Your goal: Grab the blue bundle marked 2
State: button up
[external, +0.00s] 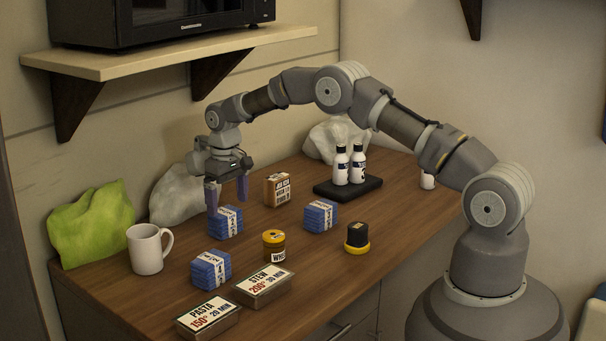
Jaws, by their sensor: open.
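Three blue bundles with white printed bands lie on the wooden counter. One blue bundle (232,224) is just below my gripper, another blue bundle (311,217) is to its right, and a third blue bundle (203,273) is nearer the front. The numbers on their bands are too small to read surely, so I cannot tell which is marked 2. My gripper (228,196) points down, open and empty, with its fingertips around the top of the first bundle; I cannot tell whether they touch it.
Around the bundles are a white mug (146,250), a yellow-lidded jar (274,246), a brown box (278,190), a black-and-yellow item (357,238) and two labelled tins (263,287). A black tray (347,189) holds two bottles. A shelf (150,62) with a microwave overhangs the back.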

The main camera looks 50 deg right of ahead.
aim_at(230, 213)
jog(key=f+b, duration=0.2)
jog(key=f, duration=0.5)
jog(key=shift+s, duration=0.2)
jog(key=c, duration=0.8)
